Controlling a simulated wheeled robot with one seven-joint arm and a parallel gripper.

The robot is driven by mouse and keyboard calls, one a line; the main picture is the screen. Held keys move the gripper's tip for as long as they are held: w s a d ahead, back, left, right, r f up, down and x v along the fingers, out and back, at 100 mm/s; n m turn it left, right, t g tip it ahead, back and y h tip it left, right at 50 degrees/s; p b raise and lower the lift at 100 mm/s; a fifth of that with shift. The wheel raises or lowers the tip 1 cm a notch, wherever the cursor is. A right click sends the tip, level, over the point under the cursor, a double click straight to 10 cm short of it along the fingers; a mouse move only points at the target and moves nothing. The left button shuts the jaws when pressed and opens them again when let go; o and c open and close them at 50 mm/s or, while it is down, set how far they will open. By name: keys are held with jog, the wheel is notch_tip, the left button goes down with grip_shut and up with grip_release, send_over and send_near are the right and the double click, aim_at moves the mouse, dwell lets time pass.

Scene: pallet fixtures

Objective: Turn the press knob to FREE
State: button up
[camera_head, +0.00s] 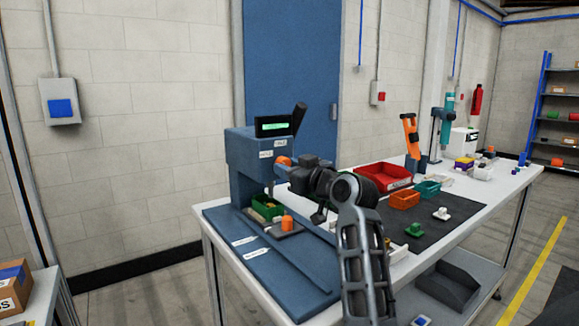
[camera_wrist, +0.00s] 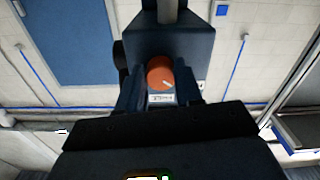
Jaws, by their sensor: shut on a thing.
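The blue press (camera_head: 252,165) stands on the near left end of the white table. Its orange knob (camera_head: 284,161) is on the side facing my arm, and it also shows in the wrist view (camera_wrist: 159,70). My gripper (camera_wrist: 160,88) is shut on the knob, with a dark finger on either side of it. A white label sits beside the knob between the fingers. Two small labels (camera_head: 272,148) show on the press in the head view, too small to read surely.
A dark lever (camera_head: 299,115) and a lit green display (camera_head: 272,126) top the press. A green bin (camera_head: 267,207) and an orange piece (camera_head: 287,223) are below the knob. A red tray (camera_head: 384,177) and small bins stand to the right on the table.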

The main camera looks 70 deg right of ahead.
jog(key=shift+w+a+r+m+p, duration=0.1)
jog(key=shift+m+p, duration=1.65)
jog(key=shift+m, duration=0.9)
jog(key=shift+a+r+m+p, duration=0.1)
jog(key=shift+m+p, duration=1.65)
jog(key=shift+m, duration=0.9)
jog(key=shift+f, duration=0.1)
jog(key=o, duration=1)
jog(key=shift+o, duration=0.2)
jog(key=b+v, duration=0.1)
jog(key=v, duration=0.6)
jog(key=shift+s, duration=0.4)
jog(key=shift+a, duration=0.2)
